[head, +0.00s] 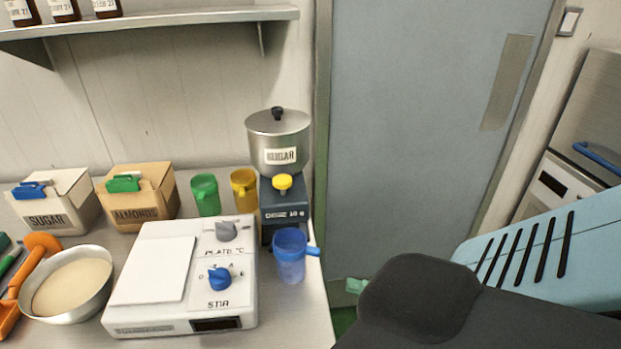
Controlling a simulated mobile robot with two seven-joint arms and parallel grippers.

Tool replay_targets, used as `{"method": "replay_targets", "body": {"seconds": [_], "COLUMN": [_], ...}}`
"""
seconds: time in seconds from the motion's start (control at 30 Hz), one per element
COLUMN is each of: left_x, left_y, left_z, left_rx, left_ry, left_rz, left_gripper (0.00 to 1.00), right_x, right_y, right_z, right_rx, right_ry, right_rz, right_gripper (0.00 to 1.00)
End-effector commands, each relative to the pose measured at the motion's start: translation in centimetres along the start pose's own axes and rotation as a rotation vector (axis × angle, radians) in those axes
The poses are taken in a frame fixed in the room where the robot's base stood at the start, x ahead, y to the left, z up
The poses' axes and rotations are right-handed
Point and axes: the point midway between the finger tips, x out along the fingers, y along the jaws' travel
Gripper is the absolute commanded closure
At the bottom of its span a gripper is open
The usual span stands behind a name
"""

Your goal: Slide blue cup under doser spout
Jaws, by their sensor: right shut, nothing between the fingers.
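The blue cup (291,262) stands upright near the table's right edge, just in front of the doser, with its handle toward the right. The doser is a lidded metal pot labelled SUGAR (290,135) on a dark blue-grey base (284,205) with a yellow knob (283,182). I cannot make out its spout; the cup overlaps the lower front of the base. My left gripper is not in view.
A white stirrer hot plate (130,325) stands directly left of the cup. Green (205,195) and yellow (244,190) cups stand behind it. A metal bowl (100,300) and boxes labelled SUGAR (60,205) and ALMONDS (140,190) are farther left. A grey door (420,130) is beyond the table's right edge.

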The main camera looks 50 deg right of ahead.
Motion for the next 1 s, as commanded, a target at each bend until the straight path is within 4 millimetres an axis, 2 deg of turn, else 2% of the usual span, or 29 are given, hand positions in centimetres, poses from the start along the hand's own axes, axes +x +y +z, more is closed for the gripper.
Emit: {"method": "replay_targets", "body": {"seconds": [0.1,0.3,0.63,0.77,1.0], "left_x": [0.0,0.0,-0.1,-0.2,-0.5], "left_y": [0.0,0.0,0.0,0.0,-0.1], "left_z": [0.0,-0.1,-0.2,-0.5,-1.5], "left_rx": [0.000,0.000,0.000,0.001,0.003], "left_ry": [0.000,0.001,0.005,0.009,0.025], "left_rz": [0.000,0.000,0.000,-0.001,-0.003], "left_gripper": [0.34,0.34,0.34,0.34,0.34], "right_x": [-0.7,-2.0,-2.4,-1.6,2.0], "right_y": [0.8,1.1,1.2,1.2,1.2], "right_z": [-1.1,-2.5,-2.9,-3.2,-4.7], "right_rx": [-0.105,-0.209,-0.238,-0.238,-0.240], "right_ry": [0.157,0.333,0.388,0.389,0.390], "right_rz": [-0.009,-0.029,-0.036,-0.034,-0.029], "right_gripper": [1.00,1.00,1.00,1.00,1.00]}}
